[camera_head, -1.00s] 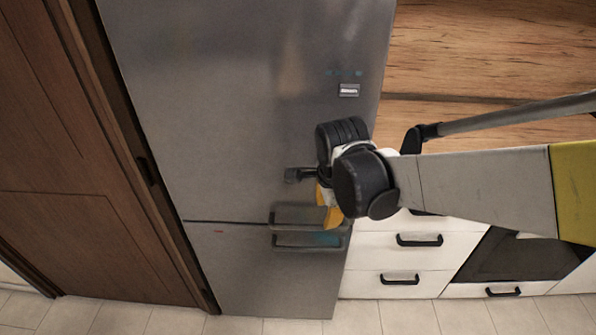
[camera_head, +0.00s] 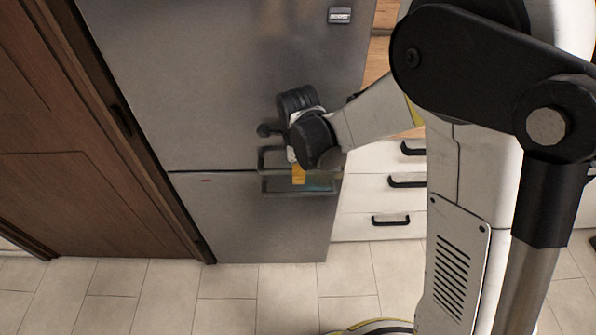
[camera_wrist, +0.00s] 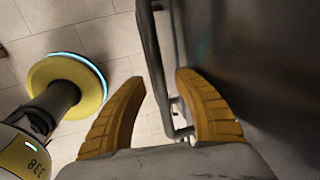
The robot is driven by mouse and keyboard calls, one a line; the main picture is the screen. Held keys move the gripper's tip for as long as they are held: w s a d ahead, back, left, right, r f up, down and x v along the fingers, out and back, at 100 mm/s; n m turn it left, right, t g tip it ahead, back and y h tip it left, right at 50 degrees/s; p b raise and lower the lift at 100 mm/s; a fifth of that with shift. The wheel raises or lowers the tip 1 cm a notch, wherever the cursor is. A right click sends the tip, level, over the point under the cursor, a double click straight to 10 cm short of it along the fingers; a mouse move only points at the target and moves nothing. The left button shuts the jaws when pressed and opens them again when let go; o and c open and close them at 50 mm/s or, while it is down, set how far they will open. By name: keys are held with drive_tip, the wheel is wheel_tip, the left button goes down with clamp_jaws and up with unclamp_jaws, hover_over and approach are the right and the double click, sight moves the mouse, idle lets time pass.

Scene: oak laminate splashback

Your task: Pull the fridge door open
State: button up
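The grey steel fridge has a large upper door (camera_head: 200,90) and a lower door (camera_head: 235,225); both look closed in the head view. Two horizontal bar handles sit at the seam, the upper handle (camera_head: 270,153) just above the lower handle (camera_head: 275,188).
A brown wooden door (camera_head: 90,150) stands left of the fridge. White drawers (camera_head: 375,205) with black handles stand to its right. The tiled floor (camera_head: 230,290) in front of the fridge is clear. My own arm covers much of the head view's right side.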

drive_tip(key=shift+f, duration=0.1)
clamp_jaws()
drive_tip(key=shift+s, duration=0.15)
